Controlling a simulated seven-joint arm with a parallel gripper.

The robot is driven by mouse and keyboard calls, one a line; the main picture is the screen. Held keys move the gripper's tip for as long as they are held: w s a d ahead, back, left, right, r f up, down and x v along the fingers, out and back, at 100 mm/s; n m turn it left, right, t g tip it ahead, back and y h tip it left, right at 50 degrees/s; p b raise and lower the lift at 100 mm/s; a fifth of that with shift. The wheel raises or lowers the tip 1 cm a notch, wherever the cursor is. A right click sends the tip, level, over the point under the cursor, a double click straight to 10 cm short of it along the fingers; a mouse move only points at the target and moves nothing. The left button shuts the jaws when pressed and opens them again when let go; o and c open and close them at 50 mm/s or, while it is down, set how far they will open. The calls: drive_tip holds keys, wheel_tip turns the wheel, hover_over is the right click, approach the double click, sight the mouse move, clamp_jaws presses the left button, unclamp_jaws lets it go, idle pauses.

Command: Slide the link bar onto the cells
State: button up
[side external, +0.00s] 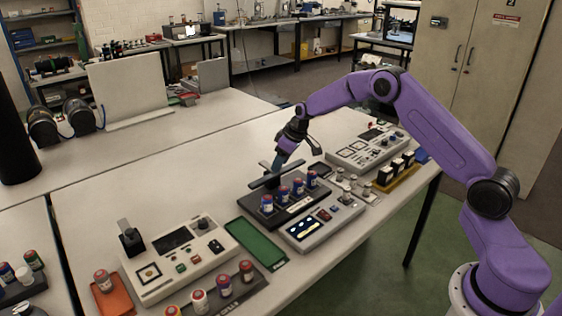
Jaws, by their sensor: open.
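Several small cells with blue bodies and red-and-white tops stand in a row on a dark tray (289,215); one is the left-end cell (267,205) and another the right-end cell (312,180). The link bar (260,184), a dark grey strip, lies just behind the row on the far side of the cells, apart from them in this view. My gripper (277,169) points down at the middle of the bar. Its jaws are open; the fingertips are small and dark, and I cannot tell whether they touch the bar.
A panel with a lit display (304,225) sits in front of the tray. A green mat (256,241) lies to its left, beside a grey instrument (180,255). Another instrument (366,150) and a yellow tray (396,178) stand to the right.

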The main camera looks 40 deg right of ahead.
clamp_jaws()
drive_tip(key=shift+s, duration=0.1)
drive_tip(key=s, duration=0.6)
idle(0.3)
drive_tip(key=shift+s, duration=0.15)
unclamp_jaws()
